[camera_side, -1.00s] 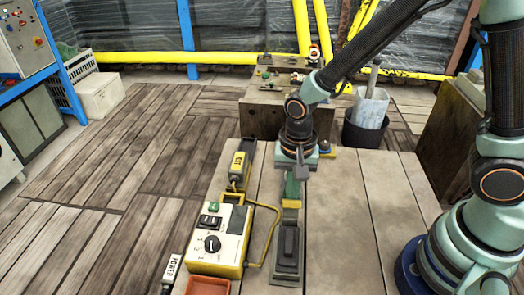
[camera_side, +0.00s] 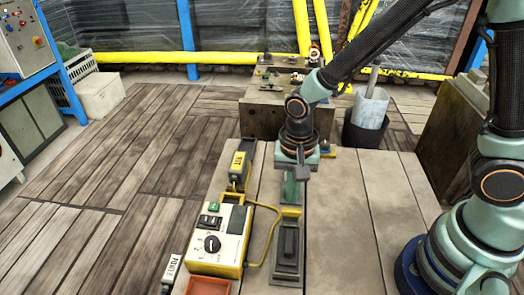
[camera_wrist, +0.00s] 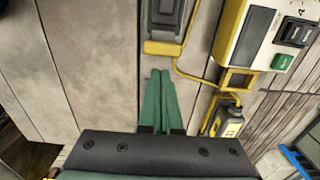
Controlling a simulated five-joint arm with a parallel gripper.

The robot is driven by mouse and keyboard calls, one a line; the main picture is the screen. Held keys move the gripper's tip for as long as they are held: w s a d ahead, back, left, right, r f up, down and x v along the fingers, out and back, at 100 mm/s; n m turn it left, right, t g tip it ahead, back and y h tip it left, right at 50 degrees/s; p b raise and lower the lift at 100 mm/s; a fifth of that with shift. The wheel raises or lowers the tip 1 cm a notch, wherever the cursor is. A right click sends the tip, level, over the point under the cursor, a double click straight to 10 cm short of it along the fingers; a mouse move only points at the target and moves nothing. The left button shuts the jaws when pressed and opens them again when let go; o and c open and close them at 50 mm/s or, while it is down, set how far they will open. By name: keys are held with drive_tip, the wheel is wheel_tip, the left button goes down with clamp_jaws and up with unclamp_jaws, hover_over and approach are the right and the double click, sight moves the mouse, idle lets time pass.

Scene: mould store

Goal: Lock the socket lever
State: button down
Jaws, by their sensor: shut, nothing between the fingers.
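A dark grey socket block (camera_side: 288,243) sits on a long plate right of the yellow control box, and it shows at the top of the wrist view (camera_wrist: 165,18). A yellow bar (camera_side: 290,212) crosses its far end and shows in the wrist view (camera_wrist: 163,48); it looks like the end of the lever, but I cannot tell the lever's exact tilt. My gripper (camera_side: 291,203) points down just beyond the yellow bar. Its green fingers (camera_wrist: 160,73) are shut and empty, with their tips close to the bar; I cannot tell whether they touch it.
The control box (camera_side: 217,238) has a dial and switches. A yellow loop (camera_side: 277,232) runs from it beside the socket. A yellow-and-black labelled unit (camera_side: 239,168) stands behind the box. An orange tray (camera_side: 208,286) lies in front. The bench on the right is bare.

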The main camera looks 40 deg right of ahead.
drive_tip(key=shift+w+d+r, duration=0.2)
drive_tip(key=shift+w, duration=0.05)
wheel_tip(320, 180, up, 7)
idle(0.8)
drive_tip(key=s+d+r+n+t, duration=0.2)
drive_tip(key=d+r+n+t, duration=0.3)
drive_tip(key=d+r+n, duration=0.4)
drive_tip(key=d+r, duration=0.2)
drive_tip(key=d, duration=0.1)
drive_tip(key=shift+s+r+t, duration=0.3)
drive_tip(key=shift+s, duration=0.1)
idle(0.4)
